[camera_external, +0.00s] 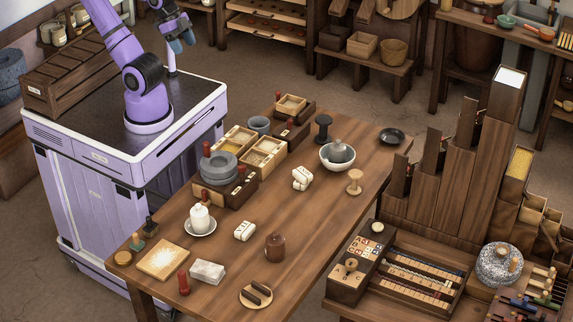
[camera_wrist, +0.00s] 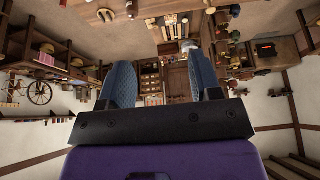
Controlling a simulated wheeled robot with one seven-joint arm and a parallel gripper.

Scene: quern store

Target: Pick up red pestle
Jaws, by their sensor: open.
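A small upright red piece (camera_external: 183,282) with a narrow top stands near the front edge of the wooden table, and it looks like the red pestle. Other small red knobs or handles show around the grey stone quern (camera_external: 219,168) farther back, so I cannot be fully sure which is the pestle. My gripper (camera_external: 182,42) is raised at the top of the external view, far from the table and empty. In the wrist view my gripper (camera_wrist: 160,68) has its two blue fingers wide apart with nothing between them. I cannot make out the pestle in the wrist view.
A brown jar (camera_external: 275,248), a white candle-like piece on a saucer (camera_external: 200,229) and a bowl (camera_external: 337,158) share the table. Its middle has bare wood.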

